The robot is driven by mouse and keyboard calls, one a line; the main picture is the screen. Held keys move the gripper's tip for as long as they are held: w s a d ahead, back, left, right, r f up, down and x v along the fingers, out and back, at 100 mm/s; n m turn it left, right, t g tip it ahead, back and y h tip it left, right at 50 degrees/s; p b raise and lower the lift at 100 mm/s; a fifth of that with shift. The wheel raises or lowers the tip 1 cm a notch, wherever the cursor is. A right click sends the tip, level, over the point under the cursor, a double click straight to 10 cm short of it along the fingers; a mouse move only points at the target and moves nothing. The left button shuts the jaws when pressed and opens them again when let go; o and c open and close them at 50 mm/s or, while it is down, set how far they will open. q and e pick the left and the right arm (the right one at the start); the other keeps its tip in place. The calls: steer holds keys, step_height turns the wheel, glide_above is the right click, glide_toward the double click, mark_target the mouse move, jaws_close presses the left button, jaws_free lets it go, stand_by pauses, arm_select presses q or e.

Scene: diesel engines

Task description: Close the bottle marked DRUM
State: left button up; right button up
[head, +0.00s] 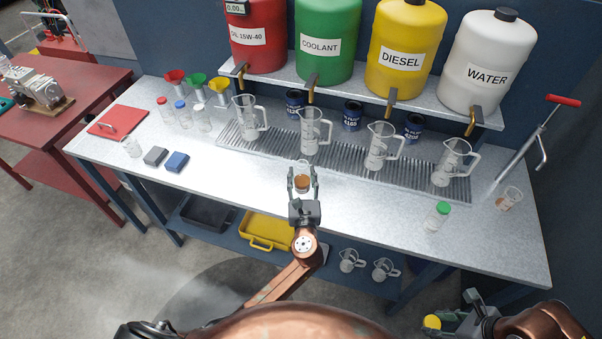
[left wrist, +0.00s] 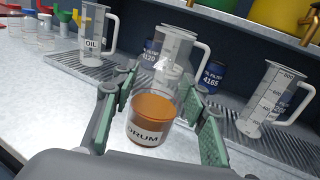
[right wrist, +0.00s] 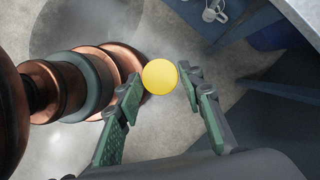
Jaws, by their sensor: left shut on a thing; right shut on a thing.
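The bottle marked DRUM (left wrist: 150,125) is clear, upright and partly filled with orange-brown liquid. No cap shows on its top. My left gripper (head: 303,178) is shut on it near the front middle of the workbench (head: 240,185); I cannot tell whether its base touches the bench. My right gripper (right wrist: 162,80) is shut on a round yellow cap (right wrist: 160,77). In the head view, the yellow cap (head: 432,322) is at the lower right, in front of the bench and clear of it.
Measuring jugs (head: 311,132) stand on the drip grate behind the DRUM bottle. A green-capped bottle (head: 437,216) and a small beaker (head: 509,198) stand to the right. A blue block (head: 177,162) lies to the left. The bench front between bottle and green cap is clear.

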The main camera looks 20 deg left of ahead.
arm_select(q)
steer(key=s+d+r+p, duration=0.1)
steer(key=s+d+r, duration=0.2)
steer(key=s, duration=0.4)
steer(key=shift+s+r, duration=0.25)
steer(key=shift+s, duration=0.15)
arm_select(e)
steer(key=shift+r, duration=0.65)
arm_select(q)
steer(key=o, duration=0.7)
steer(key=shift+c, duration=0.2)
jaws_close()
